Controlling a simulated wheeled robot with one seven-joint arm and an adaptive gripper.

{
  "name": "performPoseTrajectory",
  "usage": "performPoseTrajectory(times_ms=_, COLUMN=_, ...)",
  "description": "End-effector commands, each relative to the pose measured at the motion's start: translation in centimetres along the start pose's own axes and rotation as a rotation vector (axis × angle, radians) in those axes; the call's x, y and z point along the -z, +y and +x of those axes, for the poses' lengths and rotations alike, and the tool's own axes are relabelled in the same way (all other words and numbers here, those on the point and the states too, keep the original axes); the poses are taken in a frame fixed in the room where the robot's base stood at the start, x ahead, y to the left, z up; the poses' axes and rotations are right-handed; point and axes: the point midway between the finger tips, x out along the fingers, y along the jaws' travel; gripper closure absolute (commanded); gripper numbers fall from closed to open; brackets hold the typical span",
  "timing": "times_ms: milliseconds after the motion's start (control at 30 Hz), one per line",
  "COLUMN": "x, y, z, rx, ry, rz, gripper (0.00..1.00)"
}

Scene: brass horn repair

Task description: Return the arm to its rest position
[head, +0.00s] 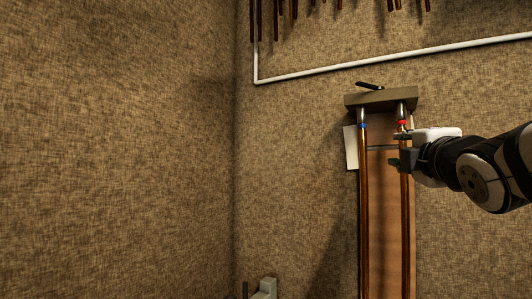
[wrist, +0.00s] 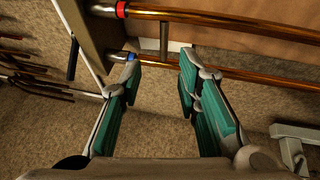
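My gripper (head: 394,162) is at the right of the head view, beside the right-hand copper tube (head: 405,220) with a red band. In the wrist view my gripper (wrist: 160,68) has its two teal fingers spread apart, with nothing held between them. A second copper tube (head: 364,220), with a blue band, runs parallel on the left. In the wrist view the blue-banded tube (wrist: 240,76) passes beyond the fingertips, and the red-banded tube (wrist: 220,18) crosses the top. I cannot tell whether a finger touches either tube.
The tubes hang from a holder block (head: 381,99) with a black lever (head: 369,86), in front of a brown board (head: 385,230). A white pipe (head: 390,58) runs along the wall, with dark rods hanging above. A grey fixture (head: 265,288) stands below. The left wall is bare.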

Motion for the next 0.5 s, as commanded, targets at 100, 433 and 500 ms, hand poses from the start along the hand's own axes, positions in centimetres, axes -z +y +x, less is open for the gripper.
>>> performPoseTrajectory(times_ms=100, x=0.0, y=0.0, z=0.0, rx=0.0, ry=0.0, rz=0.0, gripper=0.69)
performPoseTrajectory(times_ms=433, x=0.3, y=-1.0, z=-0.5, rx=0.039, ry=-0.004, rz=0.055, gripper=0.69)
performPoseTrajectory(times_ms=500, x=0.7, y=-2.8, z=-1.4, rx=0.105, ry=-0.014, rz=0.147, gripper=0.69)
